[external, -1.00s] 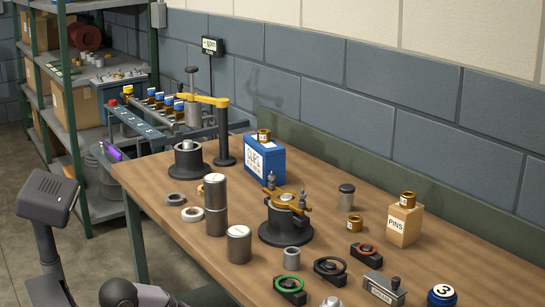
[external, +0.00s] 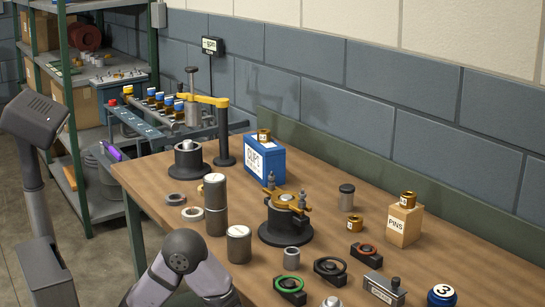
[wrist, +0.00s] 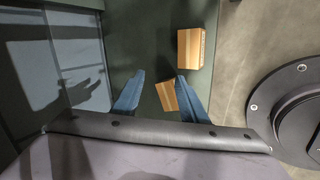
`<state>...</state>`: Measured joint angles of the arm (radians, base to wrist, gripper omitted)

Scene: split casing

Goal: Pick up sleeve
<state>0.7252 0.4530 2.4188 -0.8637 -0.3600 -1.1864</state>
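Several parts on the wooden bench could be the sleeve, and I cannot tell which is meant. A short grey hollow cylinder (external: 291,258) stands near the front middle. Small brass ring-like parts sit on the blue clips box (external: 264,135), on the pins box (external: 408,199) and on the bench (external: 354,224). My gripper (wrist: 160,75) shows in the wrist view with its two blue fingers spread apart and nothing held between them. It is away from the bench parts, none of which show in that view. The external view does not show the fingers clearly.
A black fixture with a brass clamp (external: 286,220) stands mid-bench. Tall grey cylinders (external: 215,205) stand to its left. A rack with blue-capped parts (external: 165,103) is at the back left. Brown boxes (wrist: 191,48) lie below the gripper.

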